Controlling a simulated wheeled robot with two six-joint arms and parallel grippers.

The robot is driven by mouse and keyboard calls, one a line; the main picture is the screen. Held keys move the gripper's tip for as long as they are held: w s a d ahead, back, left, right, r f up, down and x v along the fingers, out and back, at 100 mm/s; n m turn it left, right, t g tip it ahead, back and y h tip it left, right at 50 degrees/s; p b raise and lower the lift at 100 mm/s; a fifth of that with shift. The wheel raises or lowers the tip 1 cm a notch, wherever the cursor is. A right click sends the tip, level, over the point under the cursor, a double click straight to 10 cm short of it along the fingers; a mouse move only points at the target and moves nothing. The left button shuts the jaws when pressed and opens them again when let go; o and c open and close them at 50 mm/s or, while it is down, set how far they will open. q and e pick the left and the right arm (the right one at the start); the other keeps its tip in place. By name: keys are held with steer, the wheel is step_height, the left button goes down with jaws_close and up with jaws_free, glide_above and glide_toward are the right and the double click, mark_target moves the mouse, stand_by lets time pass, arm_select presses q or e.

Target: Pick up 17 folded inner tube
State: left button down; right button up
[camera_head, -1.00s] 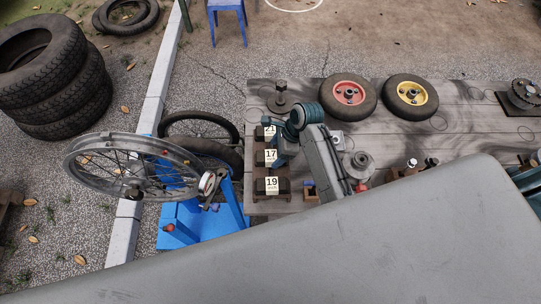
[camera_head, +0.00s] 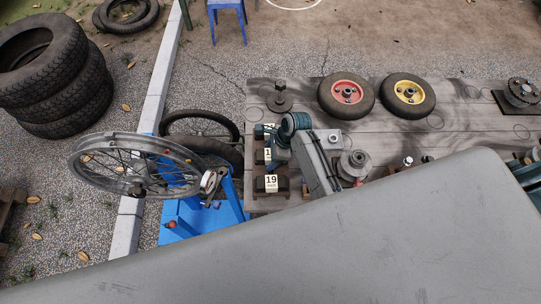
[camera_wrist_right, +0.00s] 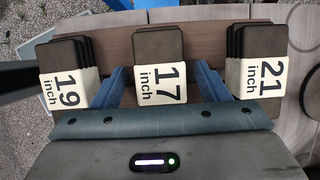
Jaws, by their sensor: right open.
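The 17 inch folded inner tube (camera_wrist_right: 158,45) is a dark folded block with a white "17 inch" label, in the middle of a row in the right wrist view. In the head view its label (camera_head: 267,154) is partly hidden by my right gripper (camera_head: 276,157). My right gripper (camera_wrist_right: 162,82) is open, its blue fingers on either side of the 17 block with nothing clamped. The 19 inch block (camera_wrist_right: 68,55) is left of the fingers and the 21 inch block (camera_wrist_right: 262,45) is right of them. My left gripper is not in view.
The blocks sit near the left end of a grey wooden table (camera_head: 310,92). A red-hubbed wheel (camera_head: 346,93) and a yellow-hubbed wheel (camera_head: 406,95) lie farther back. A spoked wheel rim (camera_head: 100,178) on a blue stand (camera_head: 195,218) is close on the left.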

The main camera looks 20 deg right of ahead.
steer(key=shift+f, duration=0.15)
steer(key=shift+c, duration=0.7)
steer(key=c, duration=1.2)
steer(key=shift+o, duration=0.2)
